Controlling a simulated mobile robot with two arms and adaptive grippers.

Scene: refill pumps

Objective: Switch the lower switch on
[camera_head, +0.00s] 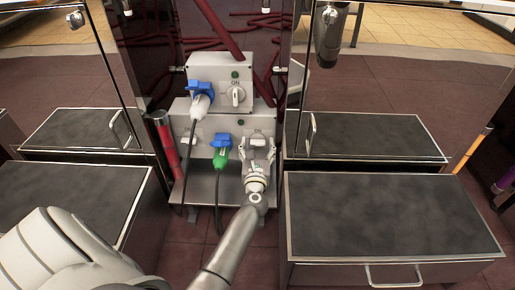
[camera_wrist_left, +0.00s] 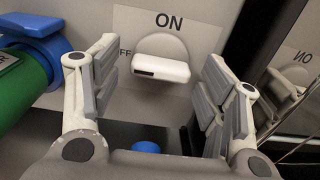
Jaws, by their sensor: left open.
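The lower switch (camera_wrist_left: 160,68) is a white rotary knob on the lower grey box (camera_head: 205,160). In the left wrist view its handle lies level, with the dark mark at its left end by the OFF lettering; ON is printed above it. My left gripper (camera_wrist_left: 158,85) is open, its fingers on either side of the knob. Contact is not clear; I see gaps at both sides. In the head view the left gripper (camera_head: 259,150) partly covers the switch. My right gripper is not in view.
The upper box (camera_head: 219,72) has a switch (camera_head: 236,95) with its handle upright near ON. Dark-topped cabinets (camera_head: 390,215) flank the boxes. A red cylinder (camera_head: 165,142) stands left.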

